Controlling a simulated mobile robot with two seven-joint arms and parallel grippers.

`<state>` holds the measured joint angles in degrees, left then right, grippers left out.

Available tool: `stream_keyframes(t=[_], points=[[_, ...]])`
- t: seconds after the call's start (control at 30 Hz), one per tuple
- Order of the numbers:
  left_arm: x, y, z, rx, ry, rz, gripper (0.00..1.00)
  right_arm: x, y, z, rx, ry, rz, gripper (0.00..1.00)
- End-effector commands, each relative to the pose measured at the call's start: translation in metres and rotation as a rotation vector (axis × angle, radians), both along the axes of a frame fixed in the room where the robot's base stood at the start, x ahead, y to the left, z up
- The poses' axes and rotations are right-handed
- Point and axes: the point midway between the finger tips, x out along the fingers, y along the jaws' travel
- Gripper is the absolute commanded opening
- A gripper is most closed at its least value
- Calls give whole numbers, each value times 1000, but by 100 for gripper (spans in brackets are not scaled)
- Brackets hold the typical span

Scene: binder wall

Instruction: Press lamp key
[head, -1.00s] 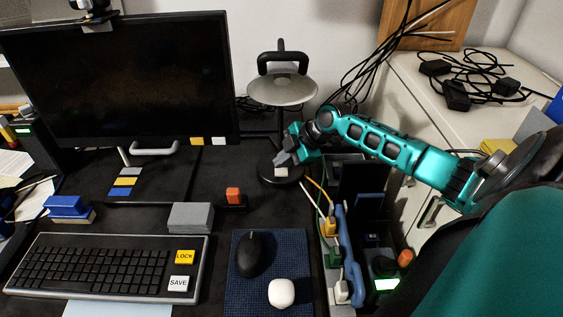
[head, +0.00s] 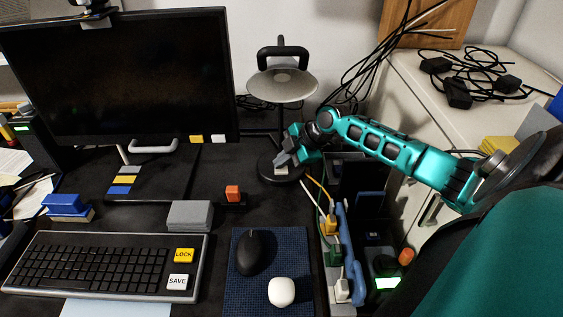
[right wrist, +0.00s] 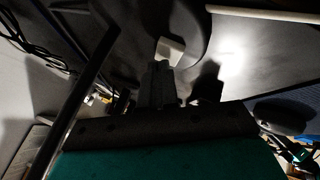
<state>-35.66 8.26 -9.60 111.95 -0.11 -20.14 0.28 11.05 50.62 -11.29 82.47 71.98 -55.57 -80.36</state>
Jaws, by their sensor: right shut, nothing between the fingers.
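The desk lamp (head: 282,84) stands right of the monitor, with a grey disc-shaped shade on a black post and a round black base. A small pale lamp key (head: 281,171) sits on the front of the base. My right gripper (head: 283,160) is shut and empty, its fingertips just at the key in the head view. In the right wrist view the key (right wrist: 171,50) is a pale square right at the tips of the shut fingers (right wrist: 160,75). I cannot tell whether they touch or press it. My left gripper is not in view.
A keyboard (head: 95,265) with LOCK and SAVE keys lies front left, beside a mouse mat (head: 262,297) with a black mouse and a white one. A power strip (head: 346,250) with cables runs right of the mat. The monitor (head: 120,80) stands left of the lamp.

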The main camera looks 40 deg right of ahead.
Motion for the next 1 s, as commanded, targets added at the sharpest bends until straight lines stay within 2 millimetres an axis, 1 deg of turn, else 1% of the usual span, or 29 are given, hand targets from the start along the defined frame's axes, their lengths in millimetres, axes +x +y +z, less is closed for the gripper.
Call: stream_keyframes(t=[0.37,0.47,0.73,1.0], points=[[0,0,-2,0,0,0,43,0,0,-3,0,0,0,0],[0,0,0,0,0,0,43,0,0,-1,0,0,0,0],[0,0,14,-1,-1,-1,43,0,0,14,0,1,0,0],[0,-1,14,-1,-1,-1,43,0,0,15,0,1,0,0]])
